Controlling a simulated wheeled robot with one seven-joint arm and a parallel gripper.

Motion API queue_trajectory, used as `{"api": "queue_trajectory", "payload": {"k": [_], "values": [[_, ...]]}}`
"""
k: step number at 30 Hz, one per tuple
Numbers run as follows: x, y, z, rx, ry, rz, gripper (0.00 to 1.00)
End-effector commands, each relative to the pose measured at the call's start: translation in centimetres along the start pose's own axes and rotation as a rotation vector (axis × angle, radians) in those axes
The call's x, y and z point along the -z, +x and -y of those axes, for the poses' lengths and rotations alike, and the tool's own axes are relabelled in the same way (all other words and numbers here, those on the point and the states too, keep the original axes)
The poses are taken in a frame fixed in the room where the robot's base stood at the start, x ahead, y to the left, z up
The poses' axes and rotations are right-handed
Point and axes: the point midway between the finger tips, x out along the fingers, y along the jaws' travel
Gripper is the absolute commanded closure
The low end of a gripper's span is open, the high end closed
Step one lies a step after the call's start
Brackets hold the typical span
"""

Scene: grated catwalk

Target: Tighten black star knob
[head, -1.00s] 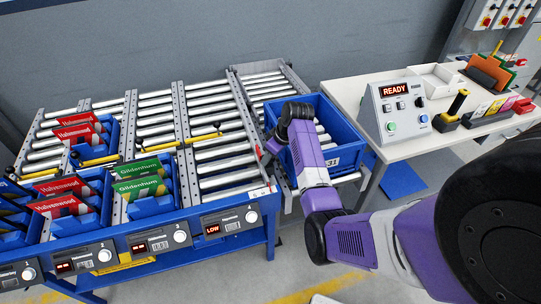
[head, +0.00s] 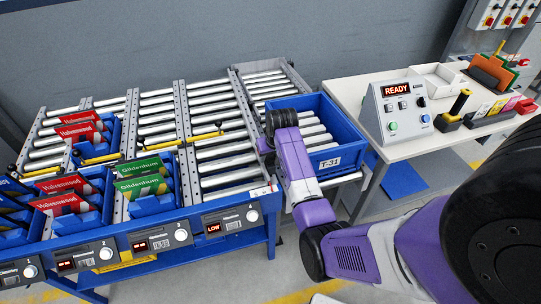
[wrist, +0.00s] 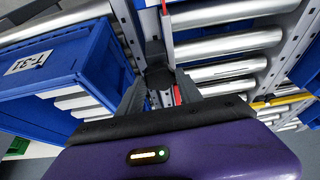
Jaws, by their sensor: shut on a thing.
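The black knob (wrist: 158,75) shows in the wrist view between my two gripper fingers, against a grey slotted side rail of the roller lanes. Its star outline is not clear to see. My gripper (wrist: 160,92) is shut on it, with one grey finger on each side. In the head view my gripper (head: 264,148) is at the rail between the rightmost shelf lane and the blue tote, mostly hidden behind my own wrist. The knob cannot be made out there.
The blue tote T-31 (head: 335,148) stands on rollers just right of my gripper. Yellow bars (head: 205,137) with black ends lie across the lanes at left, near green and red packets. A white table (head: 400,150) with a READY control box (head: 396,108) is further right.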

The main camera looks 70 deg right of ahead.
Motion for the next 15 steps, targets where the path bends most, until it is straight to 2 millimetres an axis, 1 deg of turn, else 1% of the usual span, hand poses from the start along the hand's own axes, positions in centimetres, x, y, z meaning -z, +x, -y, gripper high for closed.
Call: {"api": "queue_trajectory", "payload": {"k": [12,13,15], "values": [[-0.01,-0.02,-0.04,-0.003,0.006,0.001,0.98],[-0.02,-0.02,-0.04,-0.003,0.006,0.001,0.52],[-0.01,-0.01,-0.03,-0.003,0.005,0.001,0.38]]}}
